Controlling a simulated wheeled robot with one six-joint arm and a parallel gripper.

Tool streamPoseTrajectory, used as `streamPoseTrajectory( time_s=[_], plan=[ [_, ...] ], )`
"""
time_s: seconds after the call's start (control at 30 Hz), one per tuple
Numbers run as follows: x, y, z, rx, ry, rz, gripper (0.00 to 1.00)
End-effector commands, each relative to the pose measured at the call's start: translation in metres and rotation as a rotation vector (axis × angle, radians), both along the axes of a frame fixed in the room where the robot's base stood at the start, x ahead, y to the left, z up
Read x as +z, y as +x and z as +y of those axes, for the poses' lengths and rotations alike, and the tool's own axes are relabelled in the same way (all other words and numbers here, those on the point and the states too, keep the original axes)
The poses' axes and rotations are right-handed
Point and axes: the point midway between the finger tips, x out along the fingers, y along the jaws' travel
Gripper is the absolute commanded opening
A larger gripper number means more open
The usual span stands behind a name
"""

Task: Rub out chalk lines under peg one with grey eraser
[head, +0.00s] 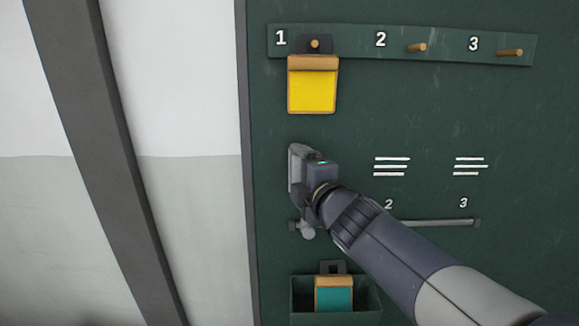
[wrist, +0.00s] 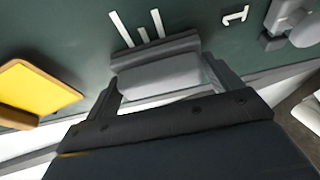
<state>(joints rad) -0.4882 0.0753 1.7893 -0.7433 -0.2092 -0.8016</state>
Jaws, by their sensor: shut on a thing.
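My gripper (head: 305,174) is shut on the grey eraser (head: 295,163), in front of the board below peg one (head: 315,43). In the wrist view the grey eraser (wrist: 160,76) sits between the fingers (wrist: 164,84), its dark pad side toward the board. Three white chalk lines (wrist: 140,30) show just beyond the eraser there, near a white number 1 (wrist: 235,15). In the head view my gripper hides these lines. I cannot tell whether the pad touches the board.
A yellow wood-topped piece (head: 312,91) hangs on peg one. Pegs two (head: 417,47) and three (head: 510,52) are bare. Chalk lines stand under two (head: 391,166) and three (head: 470,166). A rail (head: 430,222) runs below. A bin (head: 366,302) holds a teal piece (head: 334,295).

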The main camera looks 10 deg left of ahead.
Motion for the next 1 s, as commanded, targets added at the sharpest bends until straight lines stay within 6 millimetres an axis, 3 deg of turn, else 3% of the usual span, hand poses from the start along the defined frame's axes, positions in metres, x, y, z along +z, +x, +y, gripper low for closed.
streamPoseTrajectory(
  time_s=[0.77, 1.0],
  plan=[
    [0.001, 0.012, -0.04, -0.002, -0.001, 0.001, 0.68],
    [0.001, 0.016, -0.061, -0.002, 0.001, 0.002, 0.68]
  ],
)
